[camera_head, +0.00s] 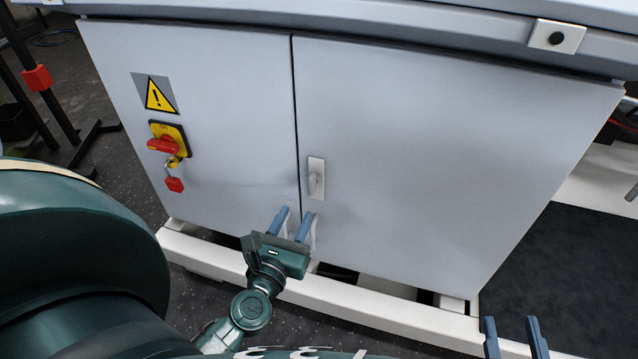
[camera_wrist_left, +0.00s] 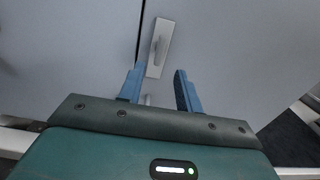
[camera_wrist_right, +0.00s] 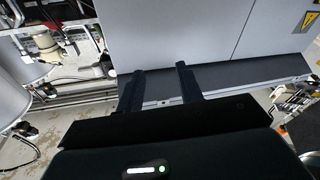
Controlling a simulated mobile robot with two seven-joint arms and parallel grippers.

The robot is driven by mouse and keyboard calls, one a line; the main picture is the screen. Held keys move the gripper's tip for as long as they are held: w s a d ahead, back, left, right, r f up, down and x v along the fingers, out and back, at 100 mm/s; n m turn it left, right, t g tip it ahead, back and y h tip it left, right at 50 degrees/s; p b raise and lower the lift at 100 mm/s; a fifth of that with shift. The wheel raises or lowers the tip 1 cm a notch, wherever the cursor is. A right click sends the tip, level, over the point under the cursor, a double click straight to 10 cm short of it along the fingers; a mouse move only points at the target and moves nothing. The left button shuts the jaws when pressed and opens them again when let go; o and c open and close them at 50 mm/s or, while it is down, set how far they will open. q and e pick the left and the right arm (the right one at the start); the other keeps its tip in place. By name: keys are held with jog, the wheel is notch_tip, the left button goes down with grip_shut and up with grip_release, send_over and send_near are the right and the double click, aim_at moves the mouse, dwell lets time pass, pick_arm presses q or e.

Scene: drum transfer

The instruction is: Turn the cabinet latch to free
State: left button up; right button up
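The cabinet latch (camera_head: 316,178) is a small pale handle on a light plate, on the right door just beside the seam between the two doors. It also shows in the left wrist view (camera_wrist_left: 158,47), beyond the fingertips. My left gripper (camera_head: 294,218) is open and empty, with its blue fingers pointing up toward the latch from below, apart from it. In the left wrist view the left gripper (camera_wrist_left: 155,84) has a clear gap between its fingers. My right gripper (camera_head: 511,326) is open and empty at the lower right, away from the latch; it shows open in the right wrist view (camera_wrist_right: 158,78).
The grey cabinet (camera_head: 450,150) stands on a white base frame (camera_head: 400,313). Its left door bears a warning sign (camera_head: 156,94), a red and yellow switch (camera_head: 168,141) and a red padlock (camera_head: 174,184). A dark mat (camera_head: 570,260) lies at right. The door face around the latch is clear.

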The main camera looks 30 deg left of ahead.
aim_at(310, 186)
pick_arm(q)
jog(key=p+x, duration=0.1)
jog(key=x, duration=1)
jog(key=shift+r, duration=0.1)
jog(key=shift+c, duration=0.3)
jog(key=shift+d, duration=0.1)
grip_shut()
